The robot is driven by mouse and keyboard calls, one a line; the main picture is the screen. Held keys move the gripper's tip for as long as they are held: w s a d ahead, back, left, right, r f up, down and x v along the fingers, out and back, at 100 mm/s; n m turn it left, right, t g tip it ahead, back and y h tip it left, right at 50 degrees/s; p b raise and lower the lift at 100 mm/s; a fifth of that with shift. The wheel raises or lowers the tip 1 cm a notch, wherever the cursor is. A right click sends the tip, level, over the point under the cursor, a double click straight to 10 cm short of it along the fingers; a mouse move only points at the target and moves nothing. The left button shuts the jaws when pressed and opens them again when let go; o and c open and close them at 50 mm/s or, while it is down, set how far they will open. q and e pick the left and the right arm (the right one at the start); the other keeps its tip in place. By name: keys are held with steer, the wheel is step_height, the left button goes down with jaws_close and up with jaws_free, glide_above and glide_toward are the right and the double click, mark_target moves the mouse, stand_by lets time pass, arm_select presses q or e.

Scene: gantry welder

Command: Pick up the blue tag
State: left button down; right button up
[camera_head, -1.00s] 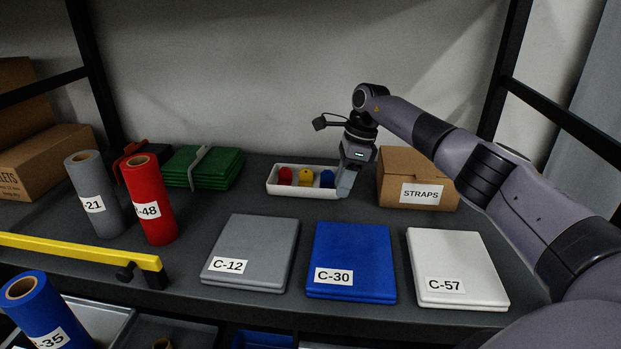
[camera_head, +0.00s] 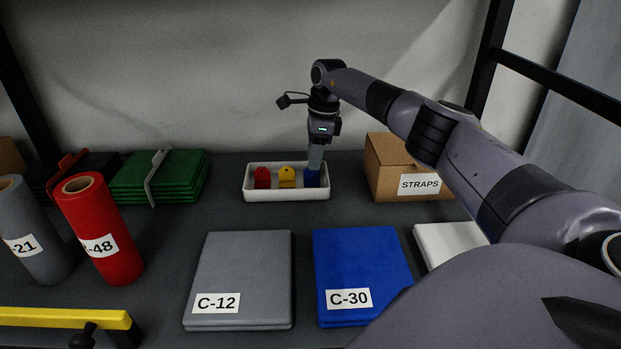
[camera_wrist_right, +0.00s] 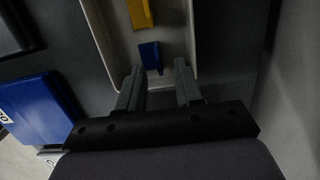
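The blue tag (camera_head: 312,178) stands at the right end of a white tray (camera_head: 292,195), beside a yellow tag (camera_head: 287,176) and a red tag (camera_head: 262,178). My right gripper (camera_head: 315,165) points down at the blue tag, partly hiding it in the head view. In the right wrist view the two fingers (camera_wrist_right: 158,80) are apart with nothing between them. The blue tag (camera_wrist_right: 151,57) shows just beyond the fingertips, nearer the left finger in that picture. My left gripper is out of view.
A cardboard STRAPS box (camera_head: 388,170) stands close to the right of the tray. Grey C-12 (camera_head: 240,265), blue C-30 (camera_head: 360,255) and white (camera_head: 450,240) stacks lie in front. Green stacks (camera_head: 180,175) and a red roll (camera_head: 95,225) are at left.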

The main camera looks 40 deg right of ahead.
mark_target(312, 176)
steer(key=f, duration=0.3)
steer(key=shift+w+a+f, duration=0.15)
steer(key=shift+a+f, duration=0.2)
steer(key=shift+f, duration=0.05)
jaws_close()
steer(key=shift+r, duration=0.1)
steer(key=shift+r, duration=0.1)
